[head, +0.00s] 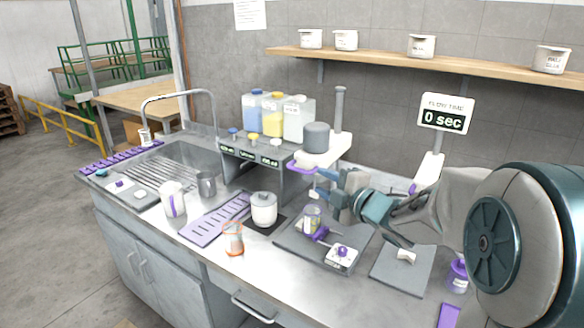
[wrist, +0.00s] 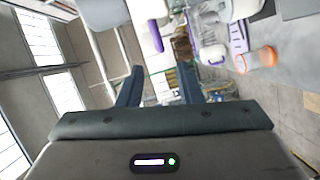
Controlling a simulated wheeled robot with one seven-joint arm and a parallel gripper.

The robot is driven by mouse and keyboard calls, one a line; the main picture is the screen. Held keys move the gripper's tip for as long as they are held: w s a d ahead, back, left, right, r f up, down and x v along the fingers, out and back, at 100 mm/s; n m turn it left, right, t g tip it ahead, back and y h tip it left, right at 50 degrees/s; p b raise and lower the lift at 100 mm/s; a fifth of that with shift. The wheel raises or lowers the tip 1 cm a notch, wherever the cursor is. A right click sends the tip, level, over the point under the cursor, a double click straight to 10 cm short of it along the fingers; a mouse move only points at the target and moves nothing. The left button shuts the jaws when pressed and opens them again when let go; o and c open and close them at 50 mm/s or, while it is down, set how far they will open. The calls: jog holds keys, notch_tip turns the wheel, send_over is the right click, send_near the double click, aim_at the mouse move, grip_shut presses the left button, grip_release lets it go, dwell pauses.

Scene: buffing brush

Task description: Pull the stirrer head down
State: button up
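The stirrer head (head: 325,151) is a white arm on a grey post (head: 340,108), with a grey cylinder (head: 316,137) on top and a purple piece (head: 301,170) at its front end. It is raised above the counter. In the wrist view the white head (wrist: 146,9) and its purple piece (wrist: 152,36) show at the top, beyond the fingertips. My gripper (head: 317,182) is just below and right of the purple piece in the head view. In the wrist view my gripper (wrist: 161,80) has its blue fingers apart with nothing between them.
A clear jar (head: 312,217) and a white device with a purple knob (head: 342,254) are on a grey tray (head: 296,241) below my gripper. A sign (head: 445,114) reads "0 sec".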

aim_at(297, 169)
jog(key=p+x, duration=0.2)
jog(key=x, duration=1)
